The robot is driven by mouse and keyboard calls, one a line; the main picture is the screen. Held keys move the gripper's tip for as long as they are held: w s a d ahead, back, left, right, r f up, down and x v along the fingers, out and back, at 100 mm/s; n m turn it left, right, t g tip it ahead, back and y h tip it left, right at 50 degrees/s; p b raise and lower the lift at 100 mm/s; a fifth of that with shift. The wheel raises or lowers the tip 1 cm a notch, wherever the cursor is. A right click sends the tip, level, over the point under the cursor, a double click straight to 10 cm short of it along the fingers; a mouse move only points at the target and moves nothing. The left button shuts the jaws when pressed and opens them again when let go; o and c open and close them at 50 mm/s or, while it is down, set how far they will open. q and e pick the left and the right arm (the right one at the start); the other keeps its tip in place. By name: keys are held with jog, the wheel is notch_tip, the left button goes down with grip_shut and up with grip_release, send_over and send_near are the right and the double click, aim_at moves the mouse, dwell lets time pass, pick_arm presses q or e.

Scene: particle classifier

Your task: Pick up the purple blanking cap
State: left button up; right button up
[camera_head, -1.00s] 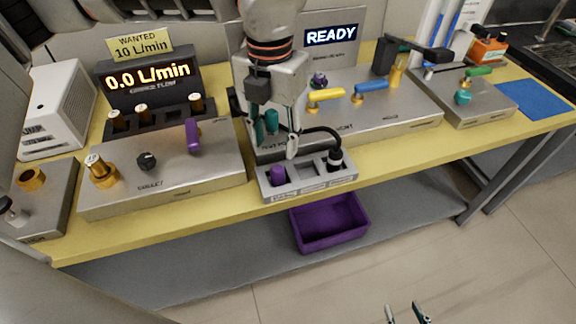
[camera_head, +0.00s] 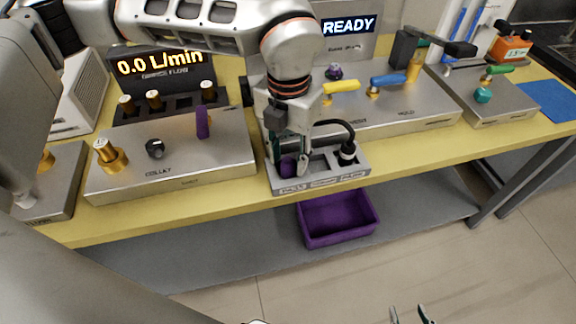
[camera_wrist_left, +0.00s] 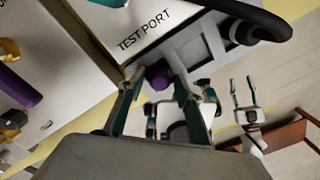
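The purple blanking cap (camera_head: 288,167) stands in the left slot of a small grey holder (camera_head: 320,182) at the bench's front edge. My left gripper (camera_head: 287,158) is down at the holder, with one finger on each side of the cap. In the left wrist view the cap (camera_wrist_left: 158,76) lies between the open fingertips (camera_wrist_left: 156,84); I cannot tell whether either finger touches it. My right gripper (camera_head: 412,314) is open and empty at the bottom edge of the head view, and also shows in the left wrist view (camera_wrist_left: 244,94).
A black plug (camera_head: 348,150) with a cable stands in the holder's right slot. The middle slot looks empty. A purple bin (camera_head: 338,218) sits on the lower shelf. Steel boxes with a purple lever (camera_head: 202,123) and yellow and blue handles (camera_head: 388,79) flank the arm.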

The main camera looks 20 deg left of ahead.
pick_arm(q)
jog(key=c, duration=0.6)
jog(key=shift+c, duration=0.2)
jog(key=shift+r, duration=0.1)
